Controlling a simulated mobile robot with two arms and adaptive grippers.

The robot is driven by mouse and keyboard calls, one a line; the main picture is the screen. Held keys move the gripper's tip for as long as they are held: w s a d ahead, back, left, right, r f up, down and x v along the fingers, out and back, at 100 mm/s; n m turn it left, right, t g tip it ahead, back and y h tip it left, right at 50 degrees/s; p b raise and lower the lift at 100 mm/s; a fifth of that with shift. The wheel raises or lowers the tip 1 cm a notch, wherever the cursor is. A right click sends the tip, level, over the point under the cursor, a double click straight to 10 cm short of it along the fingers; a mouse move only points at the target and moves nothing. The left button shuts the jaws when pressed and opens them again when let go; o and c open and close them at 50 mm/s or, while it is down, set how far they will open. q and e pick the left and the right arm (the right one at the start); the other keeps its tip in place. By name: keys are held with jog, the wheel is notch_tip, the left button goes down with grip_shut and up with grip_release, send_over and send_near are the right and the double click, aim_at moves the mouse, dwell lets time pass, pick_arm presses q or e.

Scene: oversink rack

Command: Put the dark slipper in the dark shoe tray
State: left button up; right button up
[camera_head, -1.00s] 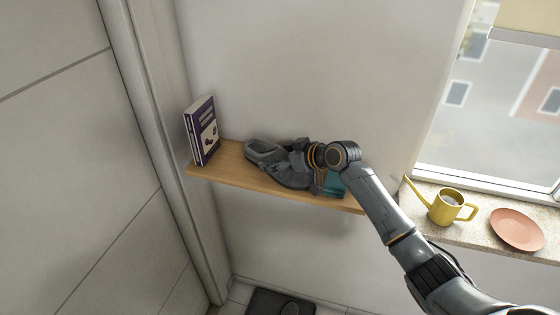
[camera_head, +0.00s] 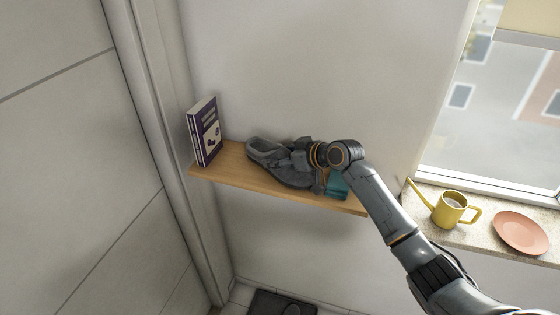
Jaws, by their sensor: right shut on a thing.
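The dark grey slipper (camera_head: 268,155) lies on the wooden wall shelf (camera_head: 226,166), its open heel end toward the left. My right gripper (camera_head: 299,158) reaches in from the right and is shut on the slipper; the gripper and wrist hide its right part. The dark shoe tray (camera_head: 262,304) is on the floor below the shelf, cut off by the bottom edge, with a dark round-ended thing (camera_head: 292,309) in it. My left gripper is not in view.
Books (camera_head: 204,134) stand upright at the shelf's left end. A teal thing (camera_head: 337,187) is beside my gripper on the shelf, partly hidden. A yellow watering can (camera_head: 449,208) and a pink saucer (camera_head: 520,232) stand on the window sill (camera_head: 480,229).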

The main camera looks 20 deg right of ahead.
notch_tip(320, 180, up, 2)
jog(key=shift+r+b, duration=0.1)
jog(key=shift+b, duration=0.75)
jog(key=s+r, duration=0.2)
jog(key=s+r+b, duration=0.1)
jog(key=s+r, duration=0.1)
jog(key=r, duration=0.1)
jog(key=shift+s+r+b, duration=0.3)
jog(key=shift+s, duration=0.05)
jog(key=s+r+m+t+h+b, duration=0.2)
jog(key=s+m+h, duration=0.4)
jog(key=s, duration=0.7)
jog(key=shift+s+m+h, duration=0.3)
jog(key=shift+s, duration=0.1)
jog(key=shift+r, duration=0.1)
jog(key=shift+d, duration=0.1)
